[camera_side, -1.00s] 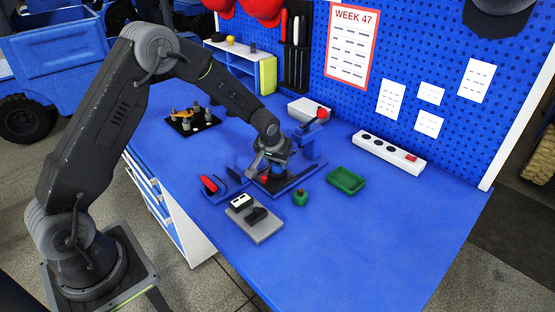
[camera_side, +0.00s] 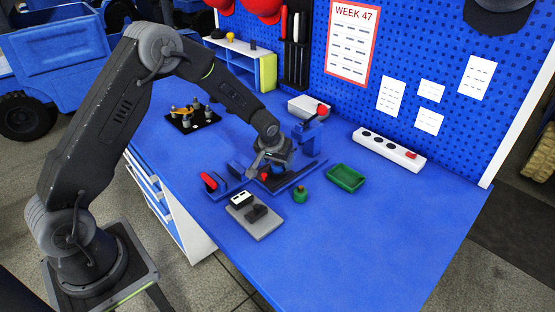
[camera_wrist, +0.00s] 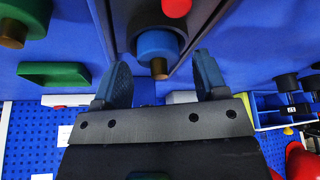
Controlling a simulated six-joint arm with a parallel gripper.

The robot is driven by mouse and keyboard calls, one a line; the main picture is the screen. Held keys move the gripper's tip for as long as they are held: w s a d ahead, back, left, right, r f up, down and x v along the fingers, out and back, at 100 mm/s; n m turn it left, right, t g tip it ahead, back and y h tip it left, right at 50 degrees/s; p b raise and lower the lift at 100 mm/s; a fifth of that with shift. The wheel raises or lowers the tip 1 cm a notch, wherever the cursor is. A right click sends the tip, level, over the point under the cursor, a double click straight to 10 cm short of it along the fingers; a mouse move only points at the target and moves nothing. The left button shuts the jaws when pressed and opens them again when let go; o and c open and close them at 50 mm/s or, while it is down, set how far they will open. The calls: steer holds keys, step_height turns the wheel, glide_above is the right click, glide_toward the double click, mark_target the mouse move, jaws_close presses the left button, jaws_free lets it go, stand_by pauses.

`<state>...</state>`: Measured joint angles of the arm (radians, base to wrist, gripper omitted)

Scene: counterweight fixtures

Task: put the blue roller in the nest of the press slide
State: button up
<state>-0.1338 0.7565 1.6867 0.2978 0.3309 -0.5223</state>
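The blue roller (camera_wrist: 158,42), with a brown pin at its end, stands on the dark plate of the press slide (camera_wrist: 205,22) in the wrist view. It also shows in the side view (camera_side: 278,169), just under my gripper (camera_side: 267,160). Whether it is fully seated in the nest is hidden. In the wrist view my gripper (camera_wrist: 161,60) is open, with its two fingers apart and the roller beyond and between their tips, a gap showing on both sides. A red knob (camera_side: 264,177) is on the slide close to the roller.
The press (camera_side: 308,140) with a red-tipped lever stands behind the slide. A green roller (camera_side: 300,194) and a green tray (camera_side: 346,178) lie to the right. A grey fixture (camera_side: 255,215) is in front, and a red-handled part (camera_side: 209,182) at left. The front right table is clear.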

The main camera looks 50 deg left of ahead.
steer(key=shift+r, duration=0.1)
steer(key=shift+r, duration=0.25)
steer(key=s+d+r+m, duration=0.1)
steer(key=s+d+r, duration=0.2)
steer(key=s+r, duration=0.65)
steer(key=s+d+r+m, duration=0.1)
steer(key=s+d+r, duration=0.35)
steer(key=r, duration=0.85)
steer(key=s+d+r+m+t+h, duration=0.1)
steer(key=s+r+m, duration=0.1)
steer(key=s, duration=1.5)
steer(key=shift+s+d+t+h, duration=0.2)
steer(key=shift+s+t+h, duration=0.1)
steer(key=shift+s, duration=0.05)
